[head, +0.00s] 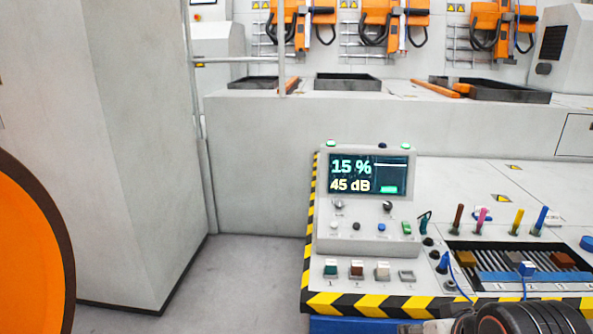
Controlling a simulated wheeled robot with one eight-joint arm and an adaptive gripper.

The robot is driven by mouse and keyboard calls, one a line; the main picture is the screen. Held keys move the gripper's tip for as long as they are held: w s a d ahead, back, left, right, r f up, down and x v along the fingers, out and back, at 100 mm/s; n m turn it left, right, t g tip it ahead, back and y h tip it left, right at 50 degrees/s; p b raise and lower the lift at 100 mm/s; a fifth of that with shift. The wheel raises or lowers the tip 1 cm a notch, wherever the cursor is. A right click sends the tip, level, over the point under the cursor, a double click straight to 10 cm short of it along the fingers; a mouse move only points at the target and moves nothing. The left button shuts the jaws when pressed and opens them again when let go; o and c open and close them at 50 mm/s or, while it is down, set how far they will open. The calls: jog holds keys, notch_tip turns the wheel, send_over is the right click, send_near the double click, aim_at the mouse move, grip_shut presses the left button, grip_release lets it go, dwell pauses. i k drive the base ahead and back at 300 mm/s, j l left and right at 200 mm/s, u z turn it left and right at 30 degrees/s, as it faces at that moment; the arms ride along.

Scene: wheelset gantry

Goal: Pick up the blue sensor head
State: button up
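Two small blue pieces on the console could be the blue sensor head, and I cannot tell which one it is. One is a tilted blue piece (444,263) at the left edge of the dark recessed tray (462,244), with a thin blue cable near it. The other is a small blue-and-white block (526,268) inside the tray, with a blue cable hanging in front. My gripper's fingers do not show. A dark, ribbed, rounded part, probably of my arm, shows at the bottom right and covers part of the console's front edge.
The console has a striped edge (385,303) and a raised display box (367,174). Teal, brown and beige blocks sit at its front left. Coloured upright sticks (541,220) stand behind the tray. A grey column (145,150) stands left, with open floor (240,270) beside it.

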aim_at(526, 269)
jog(key=z, duration=1.2)
jog(key=k+l+u, duration=0.1)
jog(key=u, duration=0.3)
jog(key=j+u, duration=0.15)
jog(key=l+z, duration=0.1)
jog(key=i+j, duration=0.15)
jog(key=i, duration=0.3)
